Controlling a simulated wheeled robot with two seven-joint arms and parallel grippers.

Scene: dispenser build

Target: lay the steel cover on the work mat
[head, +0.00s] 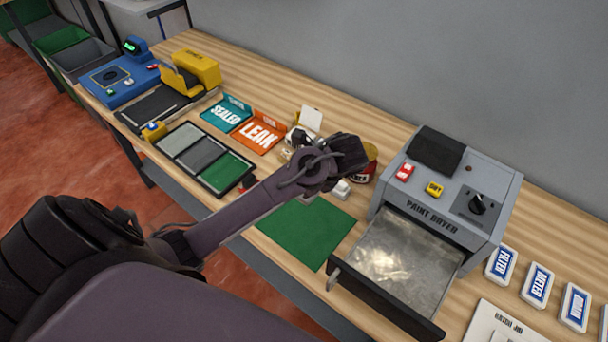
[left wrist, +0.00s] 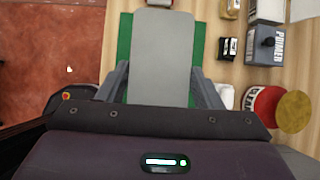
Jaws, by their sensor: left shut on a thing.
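The steel cover (left wrist: 162,50) is a flat, light grey plate in the left wrist view. My left gripper (left wrist: 160,72) is shut on it, with a finger at each long side. The cover is over the green work mat (left wrist: 124,42); I cannot tell whether it touches the mat. In the head view the mat (head: 305,235) lies flat on the bench, left of the paint dryer. There my left gripper (head: 338,162) is above the mat's far edge, and my arm hides most of the cover. My right gripper is not in view.
The paint dryer (head: 450,195) stands to the right with its drawer (head: 400,265) pulled out beside the mat. A primer box (left wrist: 265,45) and a red pot (left wrist: 262,103) stand on the wall side. A compartment tray (head: 205,157) lies to the left.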

